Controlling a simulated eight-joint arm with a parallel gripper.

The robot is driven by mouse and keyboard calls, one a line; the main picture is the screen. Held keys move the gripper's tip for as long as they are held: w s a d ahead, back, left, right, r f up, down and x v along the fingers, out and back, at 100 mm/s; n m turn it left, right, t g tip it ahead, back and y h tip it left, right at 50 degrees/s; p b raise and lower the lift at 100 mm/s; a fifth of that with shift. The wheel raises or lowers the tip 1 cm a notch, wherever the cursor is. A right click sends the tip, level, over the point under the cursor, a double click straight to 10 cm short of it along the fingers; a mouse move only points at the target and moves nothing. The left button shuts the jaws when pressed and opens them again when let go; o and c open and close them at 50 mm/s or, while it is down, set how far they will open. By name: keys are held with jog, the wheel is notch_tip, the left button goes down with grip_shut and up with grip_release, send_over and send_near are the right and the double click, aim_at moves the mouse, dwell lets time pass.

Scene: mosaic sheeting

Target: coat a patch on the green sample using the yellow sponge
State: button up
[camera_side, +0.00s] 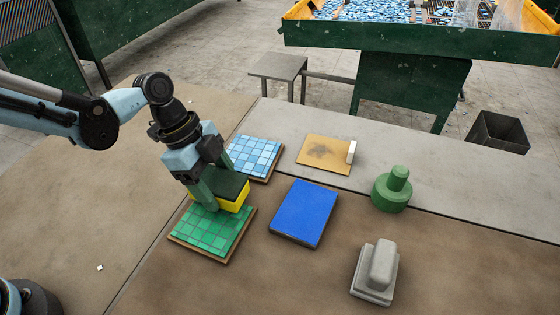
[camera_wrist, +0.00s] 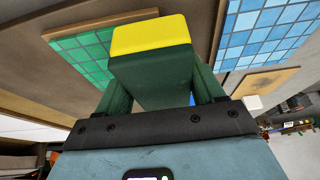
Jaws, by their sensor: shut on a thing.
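The yellow sponge (camera_side: 236,204) has a dark green upper block. My gripper (camera_side: 222,190) is shut on that block, one finger on each side. The green sample (camera_side: 207,236) is a green tiled square on a brown board, lying flat on the table. The sponge is at the sample's far edge, partly over it; I cannot tell whether it touches the tiles. In the wrist view the yellow face of the sponge (camera_wrist: 150,35) points away from my gripper (camera_wrist: 160,90), and the green tiles (camera_wrist: 84,52) show to its left, partly hidden.
A blue tiled sample (camera_side: 254,157) lies just behind the sponge. A blue pad (camera_side: 304,213) lies to the right. Further right are a tan board (camera_side: 322,154) with a pale block, a green knobbed tool (camera_side: 392,190) and a grey handled block (camera_side: 376,270). The front left table is mostly clear.

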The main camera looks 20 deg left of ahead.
aim_at(227, 183)
jog(key=shift+s+a+f, duration=0.1)
jog(key=shift+s+f, duration=0.05)
jog(key=shift+s, duration=2.5)
jog(key=shift+s+a+f, duration=0.1)
jog(key=shift+s+f, duration=0.05)
jog(key=shift+s, duration=2.45)
jog(key=shift+w+d, duration=0.2)
jog(key=shift+w, duration=5.1)
jog(key=shift+s+d, duration=0.1)
jog(key=shift+d, duration=1.4)
jog(key=shift+s+a, duration=0.15)
jog(key=shift+s, duration=2.5)
jog(key=shift+s+a, duration=0.1)
jog(key=shift+s, duration=2.5)
jog(key=shift+w+d, duration=0.15)
jog(key=shift+w, duration=2.5)
jog(key=shift+w+d, duration=0.1)
jog(key=shift+w, duration=2.55)
jog(key=shift+r, duration=4.05)
